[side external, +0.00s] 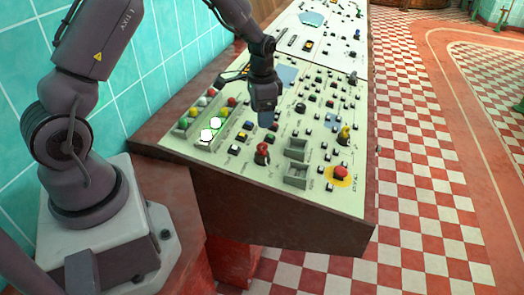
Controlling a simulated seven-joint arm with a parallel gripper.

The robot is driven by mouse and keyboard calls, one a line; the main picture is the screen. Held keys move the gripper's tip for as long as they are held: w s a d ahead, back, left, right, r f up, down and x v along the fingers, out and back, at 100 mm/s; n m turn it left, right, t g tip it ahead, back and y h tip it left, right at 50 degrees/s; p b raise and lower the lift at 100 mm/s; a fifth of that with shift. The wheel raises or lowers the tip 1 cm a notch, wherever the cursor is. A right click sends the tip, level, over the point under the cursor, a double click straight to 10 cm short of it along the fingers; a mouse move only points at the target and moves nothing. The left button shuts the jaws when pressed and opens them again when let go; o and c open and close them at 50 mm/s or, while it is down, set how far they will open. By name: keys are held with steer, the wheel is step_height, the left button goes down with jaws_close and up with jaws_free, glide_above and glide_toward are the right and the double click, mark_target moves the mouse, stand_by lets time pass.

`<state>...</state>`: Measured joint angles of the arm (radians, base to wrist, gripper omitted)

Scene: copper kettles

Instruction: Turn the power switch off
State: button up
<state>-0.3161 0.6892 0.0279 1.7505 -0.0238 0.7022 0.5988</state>
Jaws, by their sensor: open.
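A sloped cream control panel (220,163) with many buttons, knobs and switches runs away from the camera. I cannot tell which control is the power switch, as labels are too small to read. A red knob (262,149) stands up near the panel's front middle. A yellow knob (346,131) stands to its right. A red button on a yellow disc (341,172) sits near the front right corner. My gripper (265,108) is open and points down over the middle of the panel, behind the red knob. It hides some controls, and its gap to the surface is unclear.
Two raised grey boxes (297,147) stand between the red knob and the red button. Colored round lights, two lit bright (208,135), lie in trays at the left. A second panel section continues behind. Checkered floor (420,190) is open to the right.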

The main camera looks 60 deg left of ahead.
mark_target(262, 143)
steer(key=shift+f, duration=0.5)
step_height(262, 143, down, 12)
steer(key=c, duration=0.9)
steer(key=shift+n, duration=3.9)
steer(key=shift+r+n, duration=0.1)
steer(key=shift+n, duration=0.4)
